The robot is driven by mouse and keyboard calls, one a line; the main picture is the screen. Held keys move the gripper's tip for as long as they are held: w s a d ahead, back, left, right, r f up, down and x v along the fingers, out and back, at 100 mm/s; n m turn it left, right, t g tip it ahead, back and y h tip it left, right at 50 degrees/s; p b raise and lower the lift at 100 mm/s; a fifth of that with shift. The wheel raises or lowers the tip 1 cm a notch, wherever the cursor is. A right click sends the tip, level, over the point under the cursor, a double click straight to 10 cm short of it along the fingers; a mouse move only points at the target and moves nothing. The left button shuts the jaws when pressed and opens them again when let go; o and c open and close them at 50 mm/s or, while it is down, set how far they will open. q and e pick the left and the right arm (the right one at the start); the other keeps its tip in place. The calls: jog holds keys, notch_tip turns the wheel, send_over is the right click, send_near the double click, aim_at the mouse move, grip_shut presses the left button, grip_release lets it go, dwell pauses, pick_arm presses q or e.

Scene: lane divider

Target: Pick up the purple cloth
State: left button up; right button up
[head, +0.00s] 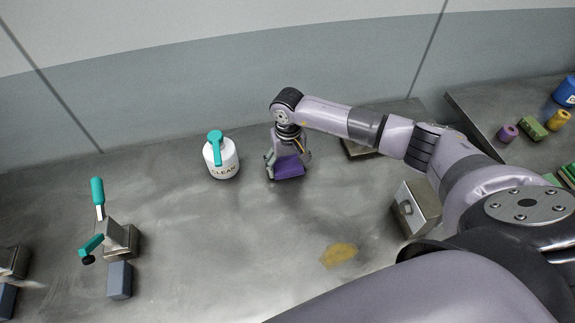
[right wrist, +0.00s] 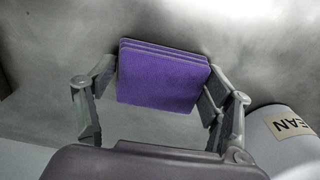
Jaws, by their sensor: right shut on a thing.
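The purple cloth (head: 289,167) is a folded, layered square on the metal table, in the upper middle of the head view. My right gripper (head: 287,160) is at the cloth, reaching down from above. In the right wrist view the cloth (right wrist: 162,78) sits between the two fingers of the right gripper (right wrist: 160,88), which are shut on its left and right sides. I cannot tell whether the cloth is clear of the table. My left gripper does not show.
A white bottle (head: 221,160) marked CLEAN with a teal top stands just left of the cloth. A yellow stain (head: 339,254) lies nearer. A metal block (head: 417,208) stands right. A teal-handled clamp (head: 118,238) and a grey block (head: 119,281) are at left.

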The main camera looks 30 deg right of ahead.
aim_at(288, 165)
notch_tip(288, 165, up, 20)
jog(key=b, duration=0.5)
dwell(0.3)
